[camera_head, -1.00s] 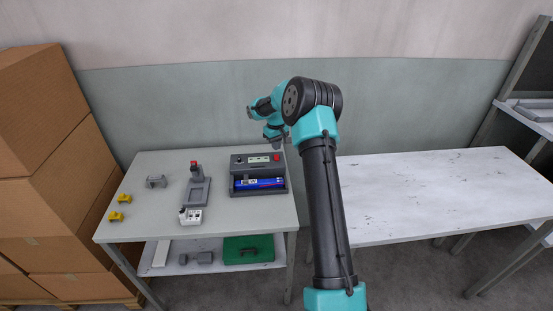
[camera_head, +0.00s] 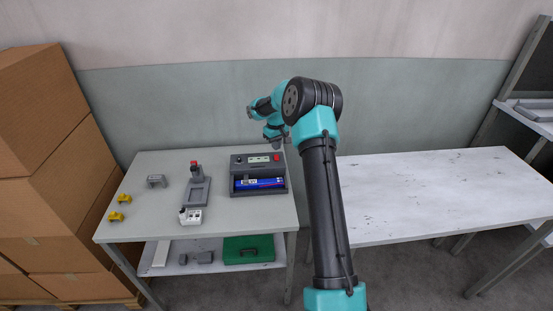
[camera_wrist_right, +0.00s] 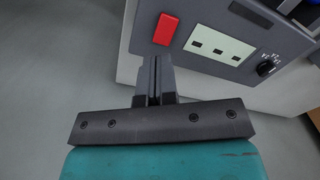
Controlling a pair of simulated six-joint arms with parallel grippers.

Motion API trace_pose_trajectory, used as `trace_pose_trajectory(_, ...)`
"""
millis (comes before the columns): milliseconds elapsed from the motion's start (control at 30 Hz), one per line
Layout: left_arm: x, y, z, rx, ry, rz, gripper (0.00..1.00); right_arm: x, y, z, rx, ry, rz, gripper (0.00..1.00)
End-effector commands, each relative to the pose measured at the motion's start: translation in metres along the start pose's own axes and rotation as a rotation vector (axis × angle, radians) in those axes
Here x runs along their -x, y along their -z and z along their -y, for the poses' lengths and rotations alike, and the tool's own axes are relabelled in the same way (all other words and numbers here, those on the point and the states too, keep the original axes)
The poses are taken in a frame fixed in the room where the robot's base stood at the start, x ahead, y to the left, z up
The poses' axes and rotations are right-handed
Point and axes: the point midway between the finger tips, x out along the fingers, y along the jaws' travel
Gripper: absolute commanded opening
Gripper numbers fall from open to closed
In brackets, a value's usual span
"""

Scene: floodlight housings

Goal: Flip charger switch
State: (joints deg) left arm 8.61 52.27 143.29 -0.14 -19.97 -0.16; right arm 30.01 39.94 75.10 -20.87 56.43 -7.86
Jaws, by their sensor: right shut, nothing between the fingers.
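The charger (camera_head: 258,175) is a dark grey box near the right side of the left table, with a blue battery (camera_head: 260,183) lying in its bay. Its red switch (camera_head: 277,157) is at the back right corner of its top panel; the right wrist view shows the switch (camera_wrist_right: 166,29) beside a white indicator panel (camera_wrist_right: 219,45) and a black knob (camera_wrist_right: 268,65). My right gripper (camera_wrist_right: 154,62) is shut and empty, its fingertips just short of the red switch in that view. In the head view the gripper (camera_head: 277,144) hangs above the switch. My left gripper is not in view.
On the same table are a grey stand with a red top (camera_head: 197,188), a white block (camera_head: 190,216), a grey bracket (camera_head: 156,181) and yellow pieces (camera_head: 124,198). A green case (camera_head: 248,249) is on the shelf below. The white table (camera_head: 440,195) at right is clear.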

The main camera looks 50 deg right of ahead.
Motion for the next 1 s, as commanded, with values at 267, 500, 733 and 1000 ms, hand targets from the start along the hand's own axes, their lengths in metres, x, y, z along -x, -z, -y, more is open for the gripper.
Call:
trace_pose_trajectory(267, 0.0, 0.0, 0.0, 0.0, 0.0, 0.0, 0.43, -0.002, 0.0, 0.0, 0.0, 0.0, 0.0, 0.0)
trace_pose_trajectory(500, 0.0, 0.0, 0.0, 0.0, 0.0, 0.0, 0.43, -0.007, 0.0, 0.0, 0.0, 0.0, 0.0, 0.0)
trace_pose_trajectory(733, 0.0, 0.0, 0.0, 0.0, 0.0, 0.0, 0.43, -0.012, 0.0, 0.0, 0.0, 0.0, 0.0, 0.0)
trace_pose_trajectory(1000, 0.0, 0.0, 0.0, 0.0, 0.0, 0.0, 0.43, -0.019, 0.0, 0.0, 0.0, 0.0, 0.001, 0.0)
